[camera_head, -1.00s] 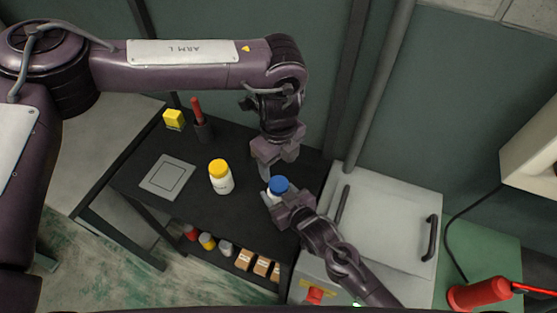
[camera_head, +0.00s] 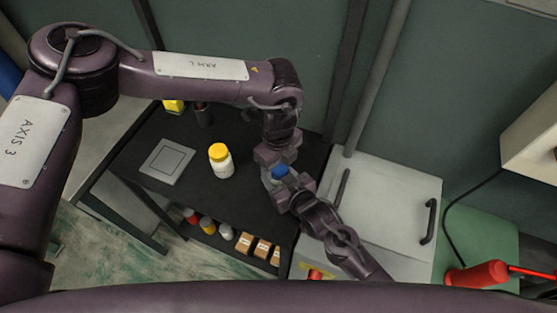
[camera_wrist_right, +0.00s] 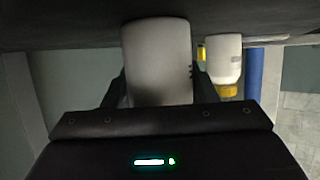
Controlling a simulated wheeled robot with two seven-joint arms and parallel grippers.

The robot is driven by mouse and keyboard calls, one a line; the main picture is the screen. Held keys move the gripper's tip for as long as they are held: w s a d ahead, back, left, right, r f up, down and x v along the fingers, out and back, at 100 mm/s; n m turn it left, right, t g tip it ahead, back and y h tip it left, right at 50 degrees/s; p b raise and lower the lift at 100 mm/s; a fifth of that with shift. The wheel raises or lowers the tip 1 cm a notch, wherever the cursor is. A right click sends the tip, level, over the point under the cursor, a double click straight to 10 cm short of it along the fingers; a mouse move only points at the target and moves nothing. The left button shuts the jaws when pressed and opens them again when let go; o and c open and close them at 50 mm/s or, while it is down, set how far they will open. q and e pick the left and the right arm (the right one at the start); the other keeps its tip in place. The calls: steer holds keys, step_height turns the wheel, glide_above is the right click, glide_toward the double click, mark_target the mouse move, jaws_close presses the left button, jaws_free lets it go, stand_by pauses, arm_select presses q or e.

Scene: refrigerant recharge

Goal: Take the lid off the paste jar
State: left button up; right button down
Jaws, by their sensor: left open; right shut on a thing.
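A white jar (camera_wrist_right: 157,55) stands between the fingers of my right gripper (camera_wrist_right: 158,88), which is shut on its body. Its blue lid (camera_head: 279,171) shows in the head view, above the right gripper. My left gripper (camera_head: 275,164) is open and points down at the blue lid, its fingers close beside it. I cannot tell whether they touch the lid. Most of the jar body is hidden in the head view by the two grippers. The lid is out of sight in the right wrist view.
A white jar with a yellow lid (camera_head: 221,161) stands on the dark table (camera_head: 215,195), left of the grippers. A grey square plate (camera_head: 167,162) lies farther left. A yellow block (camera_head: 173,106) and dark cup (camera_head: 203,116) are behind. A light cabinet (camera_head: 385,200) stands right.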

arm_select(q)
steer(key=c, duration=1)
steer(key=n, duration=0.3)
steer(key=shift+n, duration=0.4)
steer(key=n, duration=0.3)
